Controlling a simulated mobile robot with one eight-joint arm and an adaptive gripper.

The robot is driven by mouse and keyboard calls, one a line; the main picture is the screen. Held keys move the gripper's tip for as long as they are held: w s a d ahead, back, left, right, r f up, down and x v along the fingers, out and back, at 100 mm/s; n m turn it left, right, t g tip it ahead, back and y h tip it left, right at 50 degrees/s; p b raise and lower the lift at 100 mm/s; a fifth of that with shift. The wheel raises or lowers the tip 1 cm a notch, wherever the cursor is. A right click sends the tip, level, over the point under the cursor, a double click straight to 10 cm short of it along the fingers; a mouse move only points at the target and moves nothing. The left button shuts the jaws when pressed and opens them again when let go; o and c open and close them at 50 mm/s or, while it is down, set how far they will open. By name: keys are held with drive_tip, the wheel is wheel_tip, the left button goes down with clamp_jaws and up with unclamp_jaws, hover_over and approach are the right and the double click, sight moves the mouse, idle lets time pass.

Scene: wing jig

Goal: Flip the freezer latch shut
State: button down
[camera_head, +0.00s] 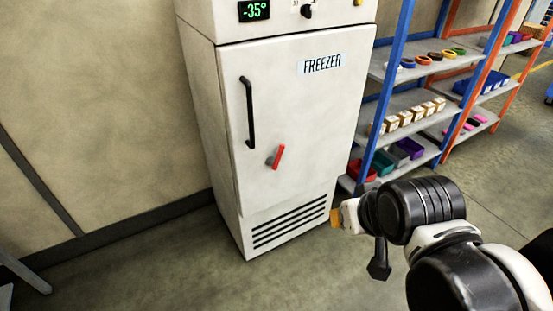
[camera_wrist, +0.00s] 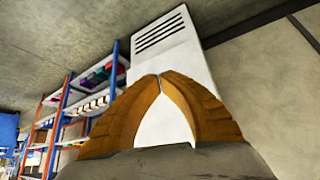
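The white freezer (camera_head: 300,110) stands upright with its door closed against the body, as far as I can tell. Its red latch lever (camera_head: 279,156) sits on the lower middle of the door, tilted slightly right of vertical, with a small grey pivot beside it. My gripper (camera_head: 337,217) is to the right of and below the latch in the head view, apart from it. In the wrist view my gripper's orange fingers (camera_wrist: 160,76) meet at the tips with nothing held. The freezer's lower part (camera_wrist: 172,52) shows beyond them; the latch is not visible there.
A black vertical door handle (camera_head: 248,112) is left of the latch. A blue and orange shelf rack (camera_head: 405,108) with bins and small parts stands close on the freezer's right. Open floor (camera_head: 300,285) lies in front; a beige wall (camera_head: 90,90) is at left.

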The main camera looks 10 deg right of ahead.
drive_tip(key=w+a+f+n+t+h+b, duration=0.1)
drive_tip(key=w+n+t+h, duration=0.15)
drive_tip(key=w, duration=0.85)
drive_tip(key=w+f+n+t+h+b, duration=0.1)
drive_tip(key=w+f+n+b, duration=0.15)
drive_tip(key=w, duration=0.85)
drive_tip(key=w+a+f+n+t+b, duration=0.1)
drive_tip(key=w+a+f+n+t, duration=0.4)
drive_tip(key=w+a+f, duration=0.5)
wheel_tip(320, 180, down, 2)
drive_tip(key=a+n+y, duration=0.1)
drive_tip(key=a+n, duration=0.1)
drive_tip(key=shift+w+a+f+n, duration=0.2)
drive_tip(key=shift+w+f+n, duration=0.1)
drive_tip(key=shift+w, duration=0.1)
drive_tip(key=shift+r, duration=0.1)
drive_tip(key=shift+s+d+f+b+x, duration=0.15)
drive_tip(key=shift+d+b+x, duration=0.4)
drive_tip(key=shift+x, duration=1.6)
drive_tip(key=shift+s+d+f+b+x, duration=0.1)
drive_tip(key=shift+d+f+b+x, duration=0.45)
drive_tip(key=shift+x, duration=1.6)
drive_tip(key=shift+s+d+r+b+x, duration=0.1)
drive_tip(key=shift+d+r+b+x, duration=0.15)
drive_tip(key=shift+b+x, duration=1.25)
